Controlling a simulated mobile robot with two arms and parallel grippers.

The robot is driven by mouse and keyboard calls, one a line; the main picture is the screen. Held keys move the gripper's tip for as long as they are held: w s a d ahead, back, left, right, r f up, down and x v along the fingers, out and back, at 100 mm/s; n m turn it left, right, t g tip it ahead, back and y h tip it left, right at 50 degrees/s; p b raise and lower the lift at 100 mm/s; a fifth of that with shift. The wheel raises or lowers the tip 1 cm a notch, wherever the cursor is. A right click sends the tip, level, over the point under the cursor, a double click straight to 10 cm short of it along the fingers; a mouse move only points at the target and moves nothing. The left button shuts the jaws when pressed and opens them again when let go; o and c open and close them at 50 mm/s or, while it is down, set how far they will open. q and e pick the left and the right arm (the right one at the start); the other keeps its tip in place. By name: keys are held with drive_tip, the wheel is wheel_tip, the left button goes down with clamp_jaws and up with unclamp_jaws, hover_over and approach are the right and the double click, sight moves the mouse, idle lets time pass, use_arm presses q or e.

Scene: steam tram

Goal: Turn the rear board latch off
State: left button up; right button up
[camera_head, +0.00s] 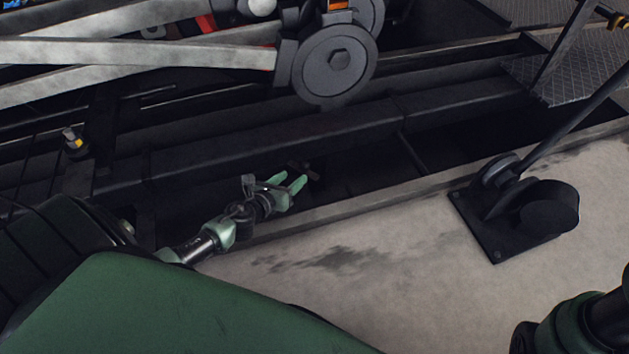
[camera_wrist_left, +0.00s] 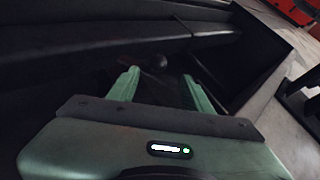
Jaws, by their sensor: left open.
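My left gripper (camera_head: 297,182) reaches in from the left over the dark recess below a long black beam. Its two green fingers are apart, with nothing seen held between them. A small dark fitting (camera_head: 305,168), perhaps the rear board latch, sits just beyond the fingertips. In the left wrist view, a dark rounded knob (camera_wrist_left: 156,62) shows ahead between the open fingers (camera_wrist_left: 160,82). It is dim, and I cannot tell its position or whether the fingers touch it. My right gripper is out of view.
A long black beam (camera_head: 270,138) runs above the recess. Large grey rods (camera_head: 140,53) and a round crank disc (camera_head: 335,78) hang above it. A black lever with its base plate (camera_head: 497,250) stands on the pale concrete (camera_head: 400,290) at right.

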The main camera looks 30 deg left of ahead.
sight(303, 168)
use_arm(q)
drive_tip(key=shift+w+a+f, duration=0.15)
drive_tip(key=shift+w+a, duration=0.05)
drive_tip(key=shift+w, duration=0.15)
drive_tip(key=b+x, duration=0.3)
drive_tip(key=x, duration=0.3)
drive_tip(key=shift+f, duration=0.1)
drive_tip(key=shift+w+f, duration=0.1)
drive_tip(key=shift+w, duration=0.4)
clamp_jaws()
idle(0.6)
